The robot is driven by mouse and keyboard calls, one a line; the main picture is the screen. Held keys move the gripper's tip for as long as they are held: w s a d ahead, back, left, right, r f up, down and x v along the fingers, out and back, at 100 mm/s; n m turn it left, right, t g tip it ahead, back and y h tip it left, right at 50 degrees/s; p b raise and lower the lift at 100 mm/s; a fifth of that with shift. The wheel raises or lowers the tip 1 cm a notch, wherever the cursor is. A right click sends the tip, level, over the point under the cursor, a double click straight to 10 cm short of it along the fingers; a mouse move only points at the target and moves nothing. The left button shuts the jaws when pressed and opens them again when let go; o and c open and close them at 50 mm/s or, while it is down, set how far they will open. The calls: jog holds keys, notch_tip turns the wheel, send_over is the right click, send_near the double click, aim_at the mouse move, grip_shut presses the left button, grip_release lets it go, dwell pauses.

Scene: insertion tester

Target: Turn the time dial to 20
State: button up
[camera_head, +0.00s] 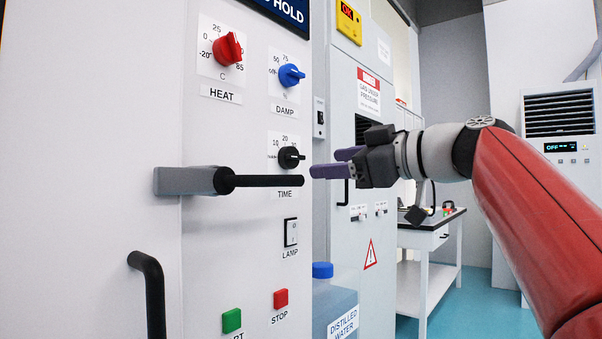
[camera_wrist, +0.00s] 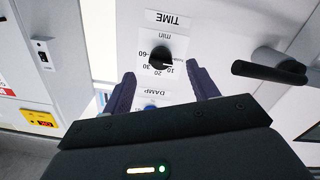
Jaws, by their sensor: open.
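The time dial is a round black knob (camera_head: 290,157) on the white panel, above the TIME label, with number marks 10, 20 and 30 partly visible. In the wrist view the dial (camera_wrist: 160,58) appears upside down between and beyond my fingers, with marks including 60, 30, 20 and 10 around it. I cannot tell surely which mark its pointer meets. My gripper (camera_head: 330,162) is to the right of the dial in the head view, apart from it. Its two purple fingers (camera_wrist: 160,75) are spread open and empty, facing the panel.
A black door handle bar (camera_head: 265,181) sticks out just below the dial; it also shows in the wrist view (camera_wrist: 270,70). The blue DAMP knob (camera_head: 290,75) and red HEAT knob (camera_head: 227,49) sit above. A lamp switch (camera_head: 290,232) is below.

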aim_at(299, 156)
jog(key=shift+n+y, duration=0.3)
jog(key=shift+n, duration=0.1)
jog(key=x, duration=0.2)
jog(key=p+x, duration=0.1)
jog(key=x, duration=0.2)
jog(key=r+p+x, duration=0.1)
jog(key=x, duration=0.1)
jog(key=shift+w+a+r, duration=0.1)
jog(key=shift+a, duration=0.25)
jog(key=shift+c, duration=0.5)
jog(key=c, duration=0.9)
